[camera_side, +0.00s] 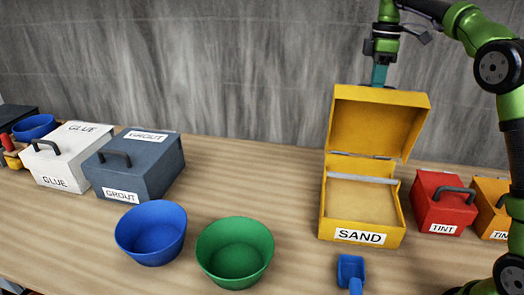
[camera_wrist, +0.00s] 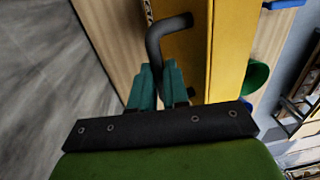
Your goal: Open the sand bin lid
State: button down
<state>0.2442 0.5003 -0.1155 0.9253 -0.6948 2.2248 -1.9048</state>
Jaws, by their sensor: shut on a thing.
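The yellow sand bin (camera_side: 325,222) stands on the table right of centre in the side view, with a "SAND" label on its front. Its lid (camera_side: 378,125) is swung up and stands open on the rear hinges, and sand (camera_side: 362,200) shows inside. My gripper (camera_side: 379,76) is behind the top edge of the raised lid, its fingertips partly hidden there. In the wrist view, my teal fingers (camera_wrist: 158,85) are closed on the dark lid handle (camera_wrist: 160,40), beside the yellow lid (camera_wrist: 229,50).
A red tint box (camera_side: 436,190) and an orange box (camera_side: 492,192) stand to the right. A blue scoop (camera_side: 350,268) lies in front. Green (camera_side: 235,252) and blue (camera_side: 151,233) bowls, a grey grout box (camera_side: 152,173) and a white glue box (camera_side: 75,150) are left. A grey wall (camera_side: 220,70) stands behind.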

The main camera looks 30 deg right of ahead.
jog(key=shift+w+d+f, duration=0.3)
jog(key=shift+w+d, duration=0.35)
jog(key=shift+d, duration=0.2)
jog(key=shift+w+d+f, duration=0.3)
jog(key=shift+w+d, duration=0.3)
jog(key=shift+d, duration=0.2)
jog(key=c, duration=1.1)
grip_release()
jog(key=shift+w+a, duration=0.1)
jog(key=shift+r, duration=0.15)
jog(key=shift+a, duration=0.1)
